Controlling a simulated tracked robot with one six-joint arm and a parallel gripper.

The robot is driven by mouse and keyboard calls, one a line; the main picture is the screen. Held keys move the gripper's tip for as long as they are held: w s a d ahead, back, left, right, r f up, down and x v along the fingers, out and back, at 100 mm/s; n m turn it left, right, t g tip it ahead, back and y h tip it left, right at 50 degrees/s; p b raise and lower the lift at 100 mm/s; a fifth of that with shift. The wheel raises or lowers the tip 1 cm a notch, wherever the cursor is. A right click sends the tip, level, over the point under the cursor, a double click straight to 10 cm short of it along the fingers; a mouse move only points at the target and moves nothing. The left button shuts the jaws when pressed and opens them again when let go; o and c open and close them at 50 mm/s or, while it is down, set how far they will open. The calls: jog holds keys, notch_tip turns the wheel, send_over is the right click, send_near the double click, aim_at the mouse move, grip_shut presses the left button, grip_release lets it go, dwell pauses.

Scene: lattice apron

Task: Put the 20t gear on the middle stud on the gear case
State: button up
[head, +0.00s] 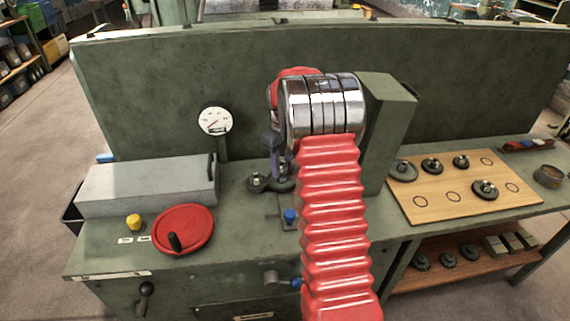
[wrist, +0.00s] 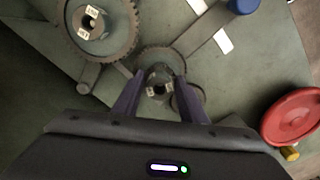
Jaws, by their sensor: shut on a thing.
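My gripper (wrist: 159,77) points down with its two purple fingers closed on the hub of a small dark toothed gear (wrist: 160,53), which I take as the 20t gear. Pale tags show on the hub between the fingers. A larger gear (wrist: 118,38) with a tagged hub lies at the upper left, its rim very close to the held gear; I cannot tell whether the teeth mesh.
A wooden board (head: 420,206) at the right holds several gears and empty marked circles. A red handwheel (head: 184,230), a yellow knob (head: 133,221) and a grey box (head: 145,187) are at the left. A dial gauge (head: 213,121) stands behind. A green upright (head: 388,125) is close right of my arm.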

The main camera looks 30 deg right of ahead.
jog(key=o, duration=1.4)
jog(key=shift+o, duration=0.3)
jog(key=o, duration=0.5)
jog(key=shift+o, duration=0.2)
jog(key=shift+w, duration=0.1)
jog(key=shift+r, duration=4.25)
